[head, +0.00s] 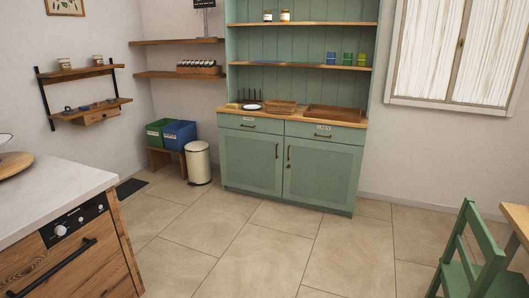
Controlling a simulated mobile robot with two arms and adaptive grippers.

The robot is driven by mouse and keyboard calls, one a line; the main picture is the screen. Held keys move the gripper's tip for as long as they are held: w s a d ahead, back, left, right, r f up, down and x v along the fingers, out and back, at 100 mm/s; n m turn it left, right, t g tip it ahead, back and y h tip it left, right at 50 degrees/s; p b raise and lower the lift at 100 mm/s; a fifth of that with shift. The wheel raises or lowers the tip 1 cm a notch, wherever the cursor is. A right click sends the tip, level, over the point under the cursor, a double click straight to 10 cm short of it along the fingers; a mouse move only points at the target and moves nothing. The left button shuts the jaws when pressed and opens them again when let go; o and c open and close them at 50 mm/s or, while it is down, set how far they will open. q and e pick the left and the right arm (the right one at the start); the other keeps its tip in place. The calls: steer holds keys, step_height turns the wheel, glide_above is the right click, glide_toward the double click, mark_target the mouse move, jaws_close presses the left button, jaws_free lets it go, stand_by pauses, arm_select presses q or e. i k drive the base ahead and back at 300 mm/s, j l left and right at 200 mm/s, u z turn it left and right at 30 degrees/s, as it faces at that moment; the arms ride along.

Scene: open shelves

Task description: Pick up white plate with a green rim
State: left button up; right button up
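A small white plate (250,107) lies at the left of the wooden counter of the green cabinet (252,160), in front of a dark rack (247,99). It is too small to tell its rim colour. Another white dish (4,138) shows in part at the left edge, above a round wooden board (14,164) on the near worktop. Its rim colour is also unclear. Neither of my grippers is in view.
A wicker basket (280,106) and a wooden tray (333,114) stand on the cabinet counter. A cream bin (198,163) and green and blue crates stand left of the cabinet. A green chair (473,255) is at the lower right. The tiled floor (255,245) between is clear.

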mark_target(252, 106)
steer(key=i+l+z, duration=0.2)
steer(key=i+z, duration=0.25)
steer(key=i, duration=0.45)
steer(key=i+z, duration=0.4)
steer(key=i, duration=0.45)
steer(key=i+u, duration=0.25)
steer(key=i, duration=0.2)
steer(key=i+l+u, duration=0.25)
steer(key=i, duration=0.2)
steer(key=i+l+u, duration=0.2)
steer(key=i, duration=0.2)
steer(key=i+l+u, duration=0.25)
steer(key=i, duration=0.2)
